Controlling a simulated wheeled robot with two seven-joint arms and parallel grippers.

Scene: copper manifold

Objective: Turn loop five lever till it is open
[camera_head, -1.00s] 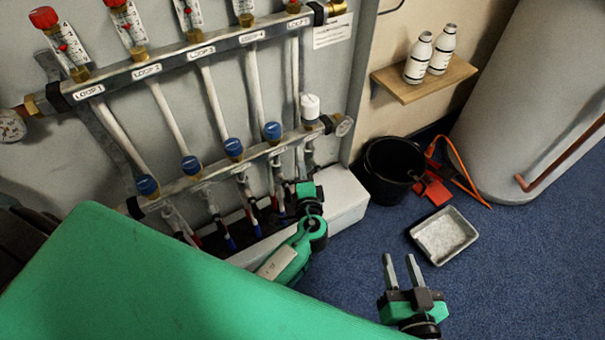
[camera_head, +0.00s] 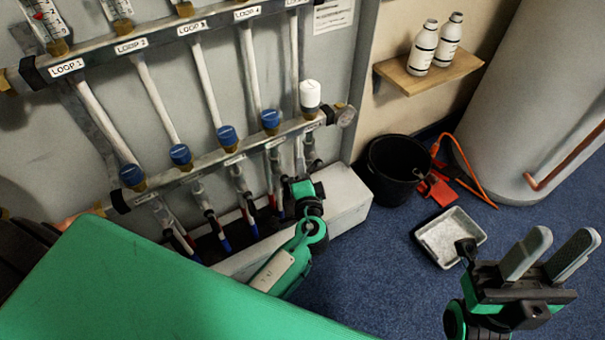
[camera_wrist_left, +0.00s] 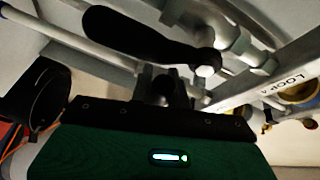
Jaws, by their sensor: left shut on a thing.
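The copper manifold has an upper rail (camera_head: 150,47) and a lower rail (camera_head: 200,161) on a grey panel. My left gripper (camera_head: 290,188) is at the right end below the lower rail, under the white cap (camera_head: 310,95) of the fifth loop. In the left wrist view a black lever (camera_wrist_left: 135,38) runs across to a metal valve (camera_wrist_left: 232,45) in front of my gripper. The gripper is shut on this lever; the exact contact is dark and partly hidden. In the head view the gripper covers the lever. My right gripper (camera_head: 548,252) is open and empty over the floor.
A white box (camera_head: 345,200) stands beside my left gripper. A black bucket (camera_head: 395,170), red tool (camera_head: 436,188) and grey tray (camera_head: 450,236) are on the blue carpet. A shelf (camera_head: 405,82) holds two white bottles. A large cylinder (camera_head: 530,100) stands at the right.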

